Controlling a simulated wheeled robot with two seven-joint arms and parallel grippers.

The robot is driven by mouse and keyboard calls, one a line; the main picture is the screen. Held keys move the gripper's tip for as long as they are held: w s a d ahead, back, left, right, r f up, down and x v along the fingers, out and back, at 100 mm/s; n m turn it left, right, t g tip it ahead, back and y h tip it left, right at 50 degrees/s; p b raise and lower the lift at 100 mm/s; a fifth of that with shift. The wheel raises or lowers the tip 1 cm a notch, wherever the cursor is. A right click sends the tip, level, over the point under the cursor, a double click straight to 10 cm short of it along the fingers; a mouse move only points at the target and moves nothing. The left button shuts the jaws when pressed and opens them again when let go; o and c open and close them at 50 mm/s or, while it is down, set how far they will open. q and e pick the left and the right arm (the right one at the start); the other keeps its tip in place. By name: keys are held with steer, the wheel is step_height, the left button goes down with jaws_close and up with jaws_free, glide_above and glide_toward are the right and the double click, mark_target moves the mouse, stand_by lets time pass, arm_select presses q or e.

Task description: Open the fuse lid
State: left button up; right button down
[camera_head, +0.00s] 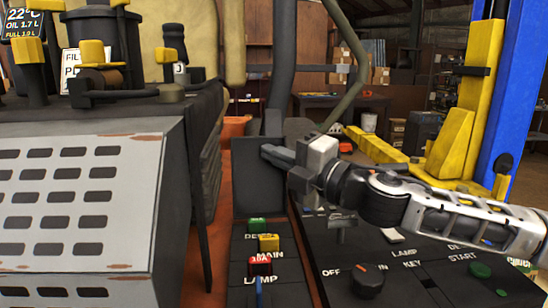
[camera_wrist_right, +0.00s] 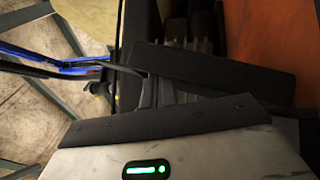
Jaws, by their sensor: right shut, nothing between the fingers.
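The fuse lid (camera_head: 258,195) is a dark flat panel standing raised behind the fuse box. The fuses below it are uncovered: a green one (camera_head: 257,226), a yellow one (camera_head: 268,243) and a red one (camera_head: 260,264). My right gripper (camera_head: 276,154) is shut and empty at the lid's upper part, fingers pointing left. I cannot tell whether it touches the lid. In the right wrist view, a dark panel (camera_wrist_right: 215,75), probably the lid, lies just beyond the fingers (camera_wrist_right: 152,92). My left gripper is not in view.
A control panel with an OFF knob (camera_head: 368,280) and a green START button (camera_head: 480,270) lies under my right arm. A grey slotted cover (camera_head: 75,200) fills the left. A blue and yellow lift post (camera_head: 505,90) stands at the right.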

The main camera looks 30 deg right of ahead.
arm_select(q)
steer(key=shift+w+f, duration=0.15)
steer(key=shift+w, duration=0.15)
arm_select(e)
steer(key=shift+w+d+f, duration=0.25)
steer(key=shift+w+d, duration=0.1)
steer(key=shift+w, duration=0.3)
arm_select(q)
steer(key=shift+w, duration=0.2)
arm_select(e)
steer(key=shift+r, duration=0.1)
